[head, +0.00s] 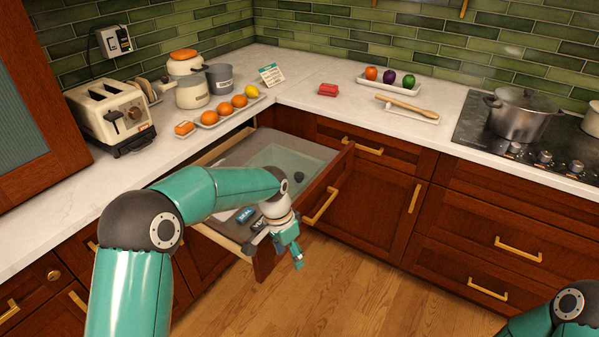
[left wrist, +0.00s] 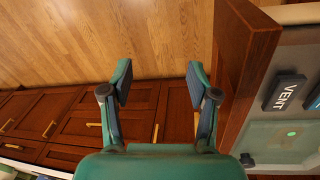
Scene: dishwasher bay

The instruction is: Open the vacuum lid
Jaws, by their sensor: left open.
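The vacuum drawer (head: 230,160) is pulled out below the corner of the counter. Its pale green, see-through lid (head: 285,158) lies flat in the grey top and looks closed. A small dark knob (head: 299,177) stands at the lid's right side; it also shows in the left wrist view (left wrist: 246,160). My left gripper (head: 297,262) is open and empty, pointing down outside the drawer's wooden front, apart from the lid. In the left wrist view the open fingers (left wrist: 158,88) have only floor and cabinets between them. My right gripper is out of view.
A SEAL button (head: 245,214) and a VENT button (left wrist: 287,92) sit on the drawer's grey top, partly behind my left wrist. The drawer's wooden front (left wrist: 240,60) is beside my left fingers. Oranges on a tray (head: 222,116) stand on the counter above. The floor (head: 350,295) is clear.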

